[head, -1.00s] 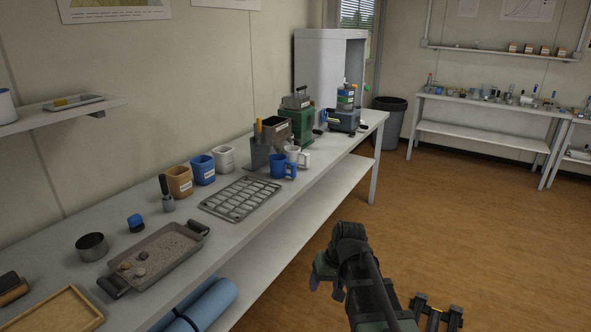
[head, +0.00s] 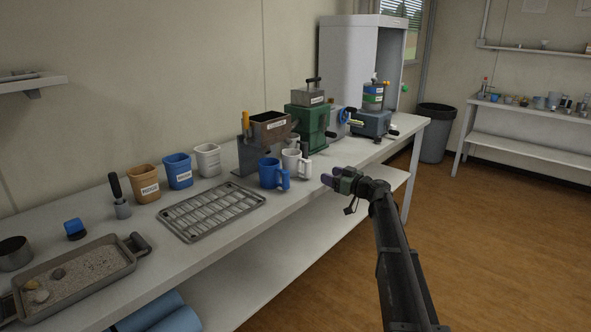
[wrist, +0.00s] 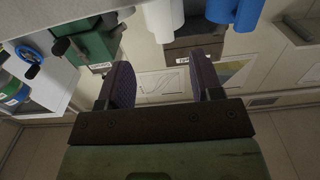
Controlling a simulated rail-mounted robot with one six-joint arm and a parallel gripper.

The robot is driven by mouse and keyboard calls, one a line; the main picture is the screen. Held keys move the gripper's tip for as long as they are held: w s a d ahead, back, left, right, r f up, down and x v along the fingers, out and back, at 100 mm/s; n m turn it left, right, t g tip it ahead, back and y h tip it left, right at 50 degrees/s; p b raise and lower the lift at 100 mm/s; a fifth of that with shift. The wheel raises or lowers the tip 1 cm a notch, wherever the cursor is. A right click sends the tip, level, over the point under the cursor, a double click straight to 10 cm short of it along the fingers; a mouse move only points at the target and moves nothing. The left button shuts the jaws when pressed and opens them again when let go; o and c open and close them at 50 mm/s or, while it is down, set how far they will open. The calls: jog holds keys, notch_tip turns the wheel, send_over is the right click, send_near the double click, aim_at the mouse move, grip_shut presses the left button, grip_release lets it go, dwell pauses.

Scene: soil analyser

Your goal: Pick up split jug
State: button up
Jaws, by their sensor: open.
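A blue jug (head: 270,173) and a white jug (head: 292,164), both with handles, stand side by side near the bench's front edge, before the brown hopper (head: 270,128). I cannot tell which one "split jug" means. My gripper (head: 333,178) is open and empty, past the bench's front edge and right of both jugs. In the wrist view the picture is inverted, and the white jug (wrist: 164,16) and blue jug (wrist: 237,12) show at the top edge, partly cut off, beyond the spread fingers (wrist: 163,75).
A slotted metal rack (head: 212,210) lies left of the jugs. Orange (head: 145,183), blue (head: 178,170) and white (head: 207,159) tubs stand behind it. A green machine (head: 309,122) stands beyond the jugs. The floor (head: 480,240) right of the bench is clear.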

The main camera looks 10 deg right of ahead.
aim_at(310, 169)
jog(key=x, duration=1.1)
jog(key=shift+s+a+f, duration=0.1)
jog(key=shift+s+f, duration=0.05)
jog(key=shift+f, duration=0.05)
jog(key=shift+s, duration=0.1)
grip_shut()
